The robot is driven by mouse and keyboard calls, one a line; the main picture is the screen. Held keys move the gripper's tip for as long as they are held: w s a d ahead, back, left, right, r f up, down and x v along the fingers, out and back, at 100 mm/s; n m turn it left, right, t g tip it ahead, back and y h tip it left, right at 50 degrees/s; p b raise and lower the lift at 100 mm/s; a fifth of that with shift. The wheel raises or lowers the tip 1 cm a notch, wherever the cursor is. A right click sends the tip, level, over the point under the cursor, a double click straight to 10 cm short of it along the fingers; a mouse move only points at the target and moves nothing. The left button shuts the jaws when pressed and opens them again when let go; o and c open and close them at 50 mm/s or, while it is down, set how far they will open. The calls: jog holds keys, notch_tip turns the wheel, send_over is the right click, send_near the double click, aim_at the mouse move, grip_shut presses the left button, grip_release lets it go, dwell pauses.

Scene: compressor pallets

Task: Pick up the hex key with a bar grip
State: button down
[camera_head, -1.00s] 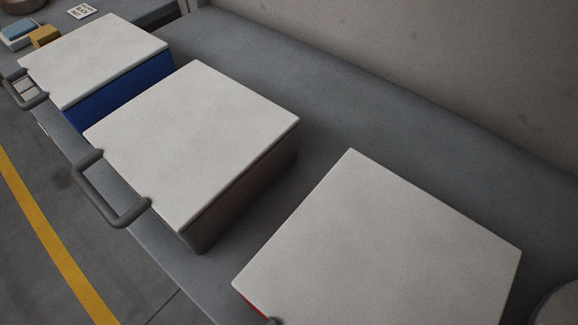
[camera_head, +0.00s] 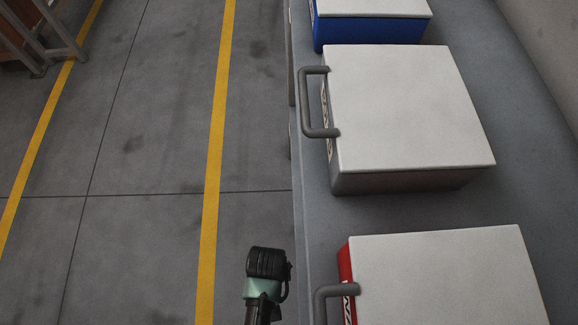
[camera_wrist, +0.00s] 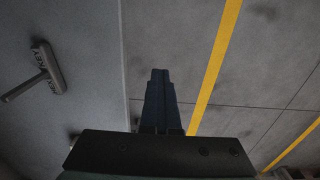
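The hex key (camera_wrist: 47,68) shows in the wrist view at the far left. It has a thick grey bar grip with lettering and a thin shaft pointing to the lower left. It lies on a grey surface. My gripper (camera_wrist: 160,73) is in the middle of the wrist view, over the surface's edge and the floor, to the right of the hex key and apart from it. Its fingers appear together, with nothing seen between them. In the head view part of my arm shows at the bottom; I make out neither the fingers nor the hex key there.
A grey bench (camera_head: 410,211) carries a blue box (camera_head: 330,34), a brownish-grey box (camera_head: 400,183) and a red box (camera_head: 346,262), with white tops. Grey handles (camera_head: 303,102) jut from the front. Open floor (camera_head: 150,130) with yellow lines (camera_head: 215,130) lies to the left.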

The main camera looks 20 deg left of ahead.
jog(key=shift+a, duration=0.2)
jog(key=shift+c, duration=1.6)
grip_release()
jog(key=shift+r, duration=0.1)
